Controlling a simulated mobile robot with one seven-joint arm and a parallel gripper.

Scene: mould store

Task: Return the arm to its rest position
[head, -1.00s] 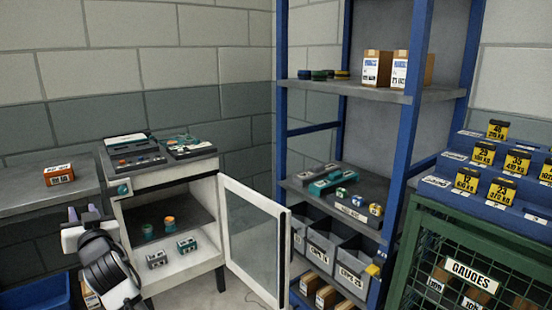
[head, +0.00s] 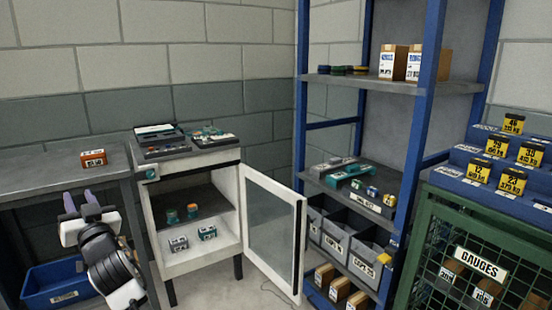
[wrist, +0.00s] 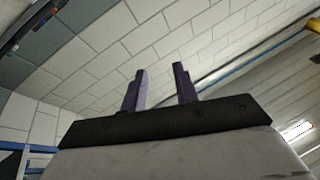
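My gripper (head: 81,204) is at the lower left of the head view, in front of the grey bench and left of the open white cabinet. Its two purple fingers point upward and stand apart with nothing between them. In the wrist view the fingers (wrist: 160,88) are spread and empty, with the block wall and ceiling behind them. My arm is folded below the gripper and touches nothing that I can see.
The white cabinet (head: 156,240) has its glass door (head: 273,228) swung open to the right, with small items inside. A small orange box (head: 93,158) sits on the grey bench (head: 40,178). A blue bin (head: 55,290) is below. Blue shelving (head: 413,130) and a green cage (head: 415,250) stand at right.

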